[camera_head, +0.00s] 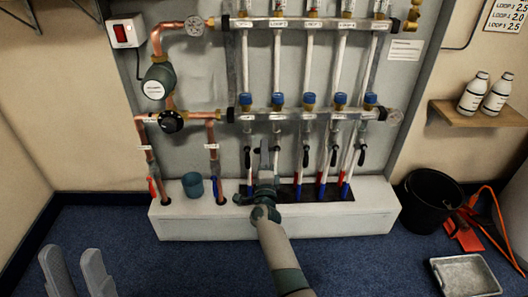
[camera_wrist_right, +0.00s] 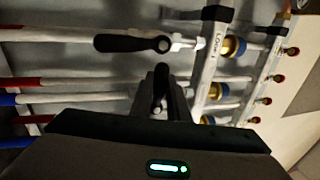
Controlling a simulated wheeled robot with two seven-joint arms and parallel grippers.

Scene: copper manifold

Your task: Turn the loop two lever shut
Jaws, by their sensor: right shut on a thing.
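The manifold has a row of black levers on its white pipes, below the blue-capped lower bar (camera_head: 290,114). My right gripper (camera_head: 264,158) is at the second pipe from the left, the loop two position, and covers its lever in the head view. In the right wrist view its dark fingers (camera_wrist_right: 161,82) are closed around a dark lever; the lever's exact angle is hard to tell. A neighbouring black lever (camera_wrist_right: 132,43) lies along its pipe there. The loop one lever (camera_head: 248,157) and loop three lever (camera_head: 306,157) hang down along their pipes. My left gripper (camera_head: 76,272) is open and empty at the bottom left.
A white plinth (camera_head: 180,225) runs below the pipes, with a teal cup (camera_head: 192,184) on it. A black bucket (camera_head: 428,200), an orange tool (camera_head: 467,236) and a metal tray (camera_head: 466,275) are on the right floor. Two bottles stand on a shelf (camera_head: 480,116). The left floor is clear.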

